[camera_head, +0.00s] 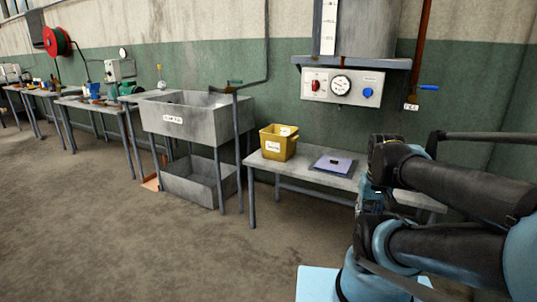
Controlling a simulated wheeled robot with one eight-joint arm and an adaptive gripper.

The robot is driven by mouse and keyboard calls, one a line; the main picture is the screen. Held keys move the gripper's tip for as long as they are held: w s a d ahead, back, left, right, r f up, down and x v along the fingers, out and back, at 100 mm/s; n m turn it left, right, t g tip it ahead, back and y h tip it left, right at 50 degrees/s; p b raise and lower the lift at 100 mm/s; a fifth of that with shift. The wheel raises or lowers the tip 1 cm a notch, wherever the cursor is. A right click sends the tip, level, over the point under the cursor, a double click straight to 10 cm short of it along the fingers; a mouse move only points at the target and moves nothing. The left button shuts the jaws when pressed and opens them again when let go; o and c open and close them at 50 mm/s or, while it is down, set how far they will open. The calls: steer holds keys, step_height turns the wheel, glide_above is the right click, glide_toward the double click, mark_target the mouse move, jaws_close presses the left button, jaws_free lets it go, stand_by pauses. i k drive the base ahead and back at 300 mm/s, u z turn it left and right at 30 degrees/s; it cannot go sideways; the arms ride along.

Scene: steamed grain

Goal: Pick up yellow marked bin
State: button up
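A yellow bin (277,144) with a white label on its front stands upright on a grey table (257,162) against the green wall. Something pale shows at its open top, too small to make out. My arm is at the right of the picture, folded, with its end over the right part of the table. My gripper (372,197) seems to be at the lower end of the arm, right of the bin and apart from it. Its fingers are too small and dark to tell their state.
A flat blue-grey item (334,165) lies on the table right of the bin. A grey sink (200,117) stands left of the table. A control panel (341,88) hangs above. More benches (85,104) line the wall at left. The floor in front is clear.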

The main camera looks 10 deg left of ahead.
mark_target(279, 143)
steer(key=u, duration=0.1)
steer(key=i, duration=1)
steer(key=z, duration=0.1)
